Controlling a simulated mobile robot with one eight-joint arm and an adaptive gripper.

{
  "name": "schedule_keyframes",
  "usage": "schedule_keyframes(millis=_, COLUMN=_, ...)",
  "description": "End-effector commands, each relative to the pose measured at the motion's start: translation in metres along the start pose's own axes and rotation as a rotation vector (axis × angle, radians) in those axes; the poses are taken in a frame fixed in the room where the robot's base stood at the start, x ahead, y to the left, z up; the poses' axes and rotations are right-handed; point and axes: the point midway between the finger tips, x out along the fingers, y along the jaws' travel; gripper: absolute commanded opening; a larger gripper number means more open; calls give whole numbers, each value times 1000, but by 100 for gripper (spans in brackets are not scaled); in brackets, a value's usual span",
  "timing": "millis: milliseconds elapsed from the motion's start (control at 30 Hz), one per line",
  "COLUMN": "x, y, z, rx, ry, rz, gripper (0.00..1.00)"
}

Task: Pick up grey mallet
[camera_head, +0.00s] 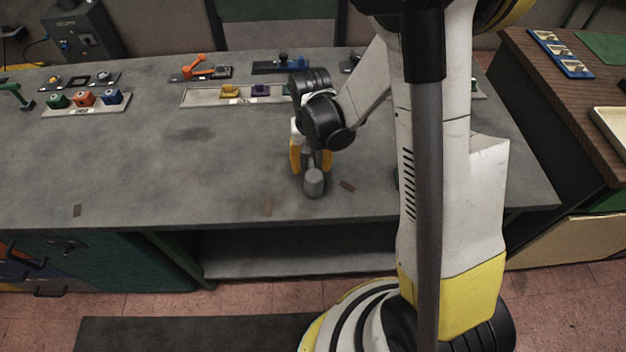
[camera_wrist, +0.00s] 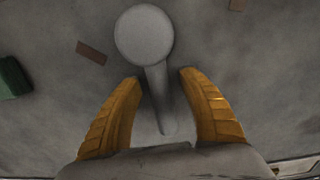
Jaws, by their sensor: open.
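The grey mallet (camera_wrist: 144,36) lies on the grey workbench (camera_head: 150,165). In the wrist view its round head is at the top and its handle runs down between my yellow fingers. My gripper (camera_wrist: 158,78) is open, with one finger on each side of the handle and a visible gap on both sides. In the head view the mallet head (camera_head: 313,182) shows just in front of my gripper (camera_head: 311,162). The end of the handle is hidden by my gripper in the head view.
Small brown pieces (camera_wrist: 91,52) lie on the bench near the mallet. A green object (camera_wrist: 12,78) sits at the left edge of the wrist view. Racks with coloured blocks (camera_head: 85,102) and tools stand along the back. The bench's left and middle are clear.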

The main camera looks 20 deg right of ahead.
Motion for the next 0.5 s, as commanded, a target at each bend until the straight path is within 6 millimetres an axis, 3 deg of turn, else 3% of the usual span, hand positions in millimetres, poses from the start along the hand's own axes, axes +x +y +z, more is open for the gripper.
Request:
schedule_keyframes(millis=67, x=-1, y=0, z=0, rx=0, ry=0, rz=0, gripper=44)
schedule_keyframes(millis=200, x=-1, y=0, z=0, rx=0, ry=0, rz=0, gripper=1)
schedule_keyframes(millis=500, x=-1, y=0, z=0, rx=0, ry=0, rz=0, gripper=0)
